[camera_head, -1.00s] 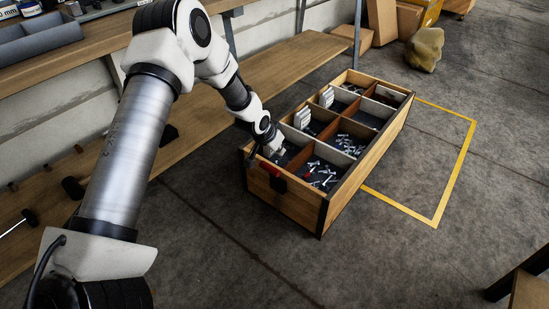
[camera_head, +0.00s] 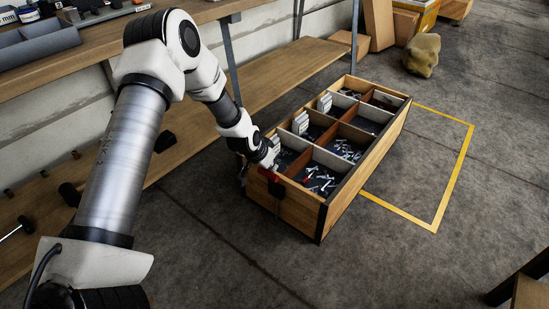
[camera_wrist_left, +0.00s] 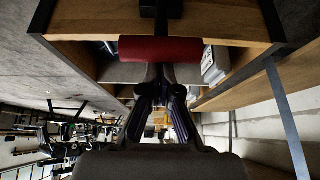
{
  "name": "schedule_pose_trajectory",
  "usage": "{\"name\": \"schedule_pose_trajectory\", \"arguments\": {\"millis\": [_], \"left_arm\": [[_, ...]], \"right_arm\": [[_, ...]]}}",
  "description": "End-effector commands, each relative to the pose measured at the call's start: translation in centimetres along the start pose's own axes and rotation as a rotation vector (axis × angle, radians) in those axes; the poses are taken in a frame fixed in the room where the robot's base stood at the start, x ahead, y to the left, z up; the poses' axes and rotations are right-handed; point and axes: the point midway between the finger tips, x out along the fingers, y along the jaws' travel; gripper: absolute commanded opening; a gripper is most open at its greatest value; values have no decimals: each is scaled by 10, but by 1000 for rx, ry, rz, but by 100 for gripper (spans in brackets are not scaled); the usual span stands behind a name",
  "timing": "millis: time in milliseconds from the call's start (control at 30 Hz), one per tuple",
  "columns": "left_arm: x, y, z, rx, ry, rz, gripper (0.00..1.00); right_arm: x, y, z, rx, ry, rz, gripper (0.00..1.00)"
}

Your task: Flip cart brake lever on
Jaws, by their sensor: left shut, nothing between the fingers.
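The cart (camera_head: 348,193) is a long wooden box with several compartments on the floor. Its red brake lever (camera_head: 267,174) is on the near end panel, above a dark bracket (camera_head: 276,187). In the left wrist view the lever (camera_wrist_left: 160,49) shows as a red bar across the panel. My left gripper (camera_head: 272,161) is at the near end of the cart, close to the lever. In the left wrist view its fingers (camera_wrist_left: 161,76) are shut and empty, with the tips at the bar's edge; I cannot tell whether they touch it. My right gripper is not in view.
Screws lie in the compartments, and small white boxes (camera_head: 300,122) stand along the cart's left side. A wooden workbench with a lower shelf (camera_head: 285,73) runs behind. The floor in front is clear.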

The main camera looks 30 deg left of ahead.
Motion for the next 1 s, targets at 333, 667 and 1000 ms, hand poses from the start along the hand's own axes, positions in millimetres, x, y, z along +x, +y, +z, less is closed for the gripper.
{"name": "schedule_pose_trajectory", "arguments": {"millis": [333, 667, 1000], "left_arm": [[0, 0, 2, -1, 9, 1, 0], [-5, 0, 20, -5, 131, 2, 0], [-10, 0, 63, -8, 416, 2, 0]], "right_arm": [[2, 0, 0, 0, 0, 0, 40], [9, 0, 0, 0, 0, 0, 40], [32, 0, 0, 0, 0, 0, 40]]}}
